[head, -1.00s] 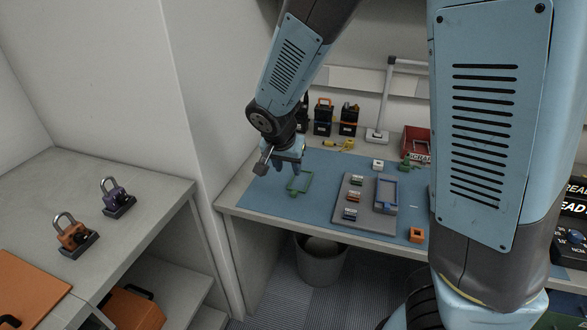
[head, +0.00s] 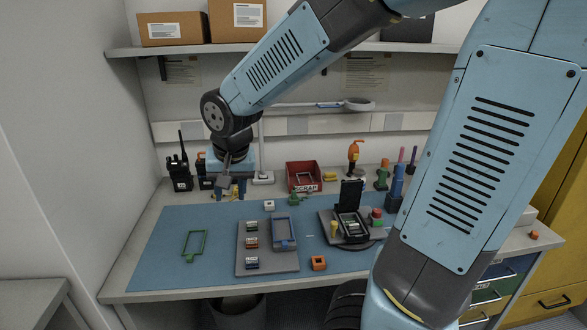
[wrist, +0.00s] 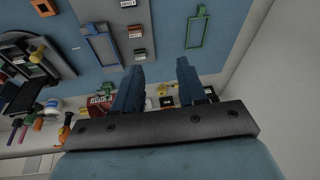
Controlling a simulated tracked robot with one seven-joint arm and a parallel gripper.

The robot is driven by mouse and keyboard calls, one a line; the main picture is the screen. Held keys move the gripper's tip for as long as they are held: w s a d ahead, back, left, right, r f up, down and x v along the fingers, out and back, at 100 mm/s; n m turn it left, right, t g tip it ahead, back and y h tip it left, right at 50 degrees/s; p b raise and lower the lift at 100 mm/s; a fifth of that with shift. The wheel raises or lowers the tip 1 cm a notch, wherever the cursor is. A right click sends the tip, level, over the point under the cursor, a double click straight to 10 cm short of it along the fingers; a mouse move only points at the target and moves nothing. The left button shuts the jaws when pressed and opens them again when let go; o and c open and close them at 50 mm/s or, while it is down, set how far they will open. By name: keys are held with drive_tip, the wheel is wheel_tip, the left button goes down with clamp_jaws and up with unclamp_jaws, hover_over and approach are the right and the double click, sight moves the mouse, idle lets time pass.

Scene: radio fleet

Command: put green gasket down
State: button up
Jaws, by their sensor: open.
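The green gasket (head: 194,254), a thin rectangular frame with a small tab, lies flat on the left part of the blue mat (head: 165,275). It also shows near the top of the wrist view (wrist: 189,30). My gripper (head: 233,192) is above the back of the mat, up and to the right of the gasket and apart from it. In the wrist view its two blue fingers (wrist: 161,72) are spread with nothing between them.
A grey board (head: 277,270) with small labelled blocks and a blue frame (head: 283,230) is mid-mat. An orange square piece (head: 319,263) lies near the front. A red scrap bin (head: 304,176) and radios (head: 179,172) stand behind. The mat around the gasket is clear.

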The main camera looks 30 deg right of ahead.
drive_tip(key=s+d+r+n+t, duration=0.1)
drive_tip(key=s+d+r, duration=0.3)
drive_tip(key=s, duration=0.3)
drive_tip(key=s+d+r+n+t, duration=0.1)
drive_tip(key=s+d+r, duration=0.3)
drive_tip(key=s, duration=0.3)
drive_tip(key=shift+d+r+n, duration=0.35)
drive_tip(key=shift+r+n, duration=0.05)
drive_tip(key=shift+r, duration=0.4)
